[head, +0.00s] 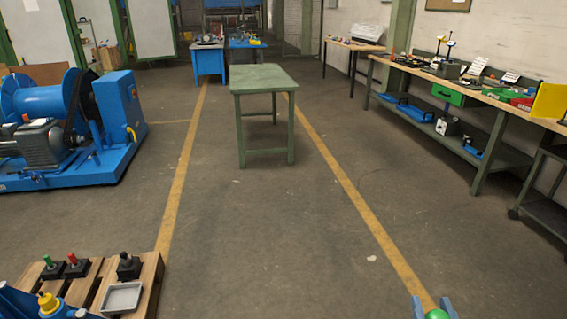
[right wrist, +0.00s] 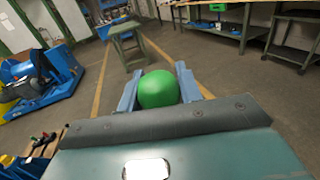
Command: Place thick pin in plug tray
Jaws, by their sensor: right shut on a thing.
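My right gripper (head: 432,308) is at the bottom right of the head view, out over the floor and well to the right of the pallet. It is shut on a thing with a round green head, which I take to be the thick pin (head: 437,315). The right wrist view shows the green head (right wrist: 158,89) between the two blue fingers; any shank below is hidden. A shallow grey tray (head: 122,297), seemingly the plug tray, lies on the wooden pallet at the lower left and looks empty.
On the pallet (head: 150,275) stand black blocks with a green knob (head: 48,262), a red knob (head: 72,259) and a black knob (head: 126,262). A blue part with a yellow top (head: 47,302) is beside them. A green table (head: 263,78) stands ahead; the floor between is clear.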

